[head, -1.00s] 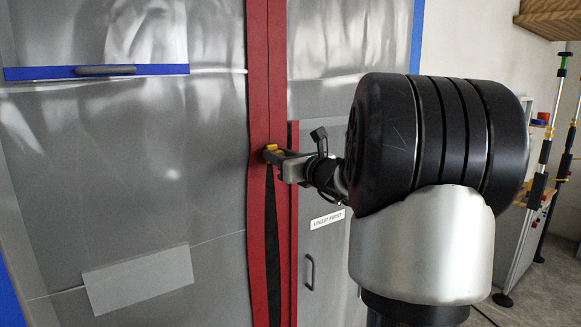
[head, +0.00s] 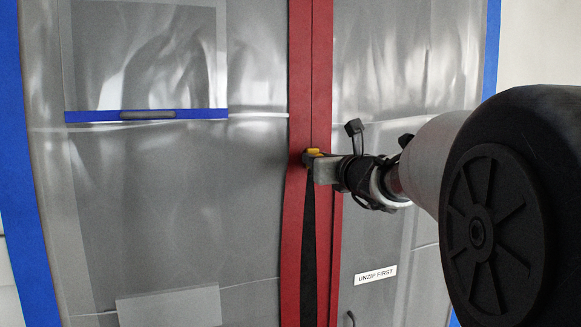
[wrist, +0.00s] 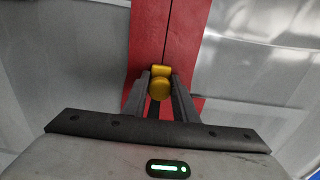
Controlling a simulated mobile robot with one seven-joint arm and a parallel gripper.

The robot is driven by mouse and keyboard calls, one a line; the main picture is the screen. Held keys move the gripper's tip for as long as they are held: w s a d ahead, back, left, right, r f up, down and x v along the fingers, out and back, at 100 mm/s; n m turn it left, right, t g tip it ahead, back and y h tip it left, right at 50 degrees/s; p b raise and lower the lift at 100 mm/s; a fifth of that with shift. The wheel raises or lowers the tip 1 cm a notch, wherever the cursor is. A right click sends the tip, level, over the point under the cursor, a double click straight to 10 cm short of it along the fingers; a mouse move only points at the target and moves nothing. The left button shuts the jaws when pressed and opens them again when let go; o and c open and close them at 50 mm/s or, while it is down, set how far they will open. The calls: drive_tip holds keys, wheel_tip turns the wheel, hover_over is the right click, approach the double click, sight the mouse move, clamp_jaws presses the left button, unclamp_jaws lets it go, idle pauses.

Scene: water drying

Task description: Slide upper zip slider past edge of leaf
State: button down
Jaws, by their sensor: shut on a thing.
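The yellow zip slider (head: 313,152) sits on the red zip strip (head: 311,70) in the middle of the head view. My gripper (head: 309,163) is shut on it. In the wrist view the slider (wrist: 160,84) shows as a yellow block and round knob between my two fingers (wrist: 160,100). Above the slider the two red bands meet in a closed seam. Below it they part around a narrow dark gap (head: 308,240). The leaf behind the sheet bears a label reading "UNZIP FIRST" (head: 376,275).
Grey translucent sheeting (head: 180,210) hangs on both sides of the strip, edged with blue tape (head: 25,150). A blue-edged flap with a dark handle (head: 148,115) is at upper left. A pale rectangular panel (head: 168,306) is at lower left. My arm covers the right side.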

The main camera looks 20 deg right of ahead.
drive_tip(key=shift+r, duration=0.3)
drive_tip(key=c, duration=1.4)
unclamp_jaws()
drive_tip(key=shift+c, duration=0.2)
drive_tip(key=shift+s+f, duration=0.1)
